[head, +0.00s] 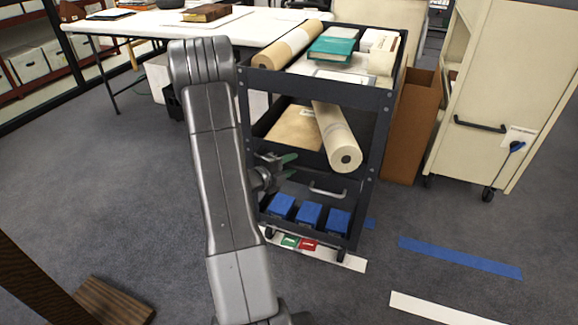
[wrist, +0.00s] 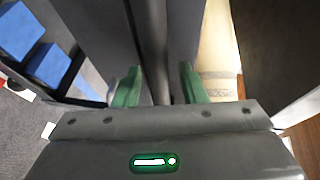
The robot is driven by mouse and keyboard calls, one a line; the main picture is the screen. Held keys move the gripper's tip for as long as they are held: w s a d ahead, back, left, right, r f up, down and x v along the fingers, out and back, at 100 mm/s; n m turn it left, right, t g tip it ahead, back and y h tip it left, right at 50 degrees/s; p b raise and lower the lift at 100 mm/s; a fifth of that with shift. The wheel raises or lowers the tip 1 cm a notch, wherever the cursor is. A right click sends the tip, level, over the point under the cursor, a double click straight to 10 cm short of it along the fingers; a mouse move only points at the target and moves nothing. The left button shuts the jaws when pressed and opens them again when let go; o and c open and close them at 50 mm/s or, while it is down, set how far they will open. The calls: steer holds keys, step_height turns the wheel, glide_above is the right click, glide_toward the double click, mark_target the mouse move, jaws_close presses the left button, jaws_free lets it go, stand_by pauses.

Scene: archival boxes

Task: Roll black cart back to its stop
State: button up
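The black cart (head: 372,98) stands upright in the middle of the head view, with a silver pull handle (head: 327,190) on its lower front. My gripper (head: 287,166) is at the cart's left front side, left of and above that handle. Its green fingertips are apart, also in the wrist view (wrist: 160,85). Dark grey cart parts lie before and between the fingers there; I cannot tell whether they touch. A white floor strip (head: 349,262) with green and red marks runs under the cart's front edge. I cannot tell which mark is the stop.
The cart carries a teal book (head: 333,48), a rolled tube (head: 337,138) and several blue boxes (head: 309,214). A brown box (head: 412,125) and a cream cart (head: 495,95) stand close on the right. Blue tape (head: 460,257) lies on open carpet. A white table (head: 150,24) is behind left.

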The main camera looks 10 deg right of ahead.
steer(key=shift+c, duration=0.5)
jaws_close()
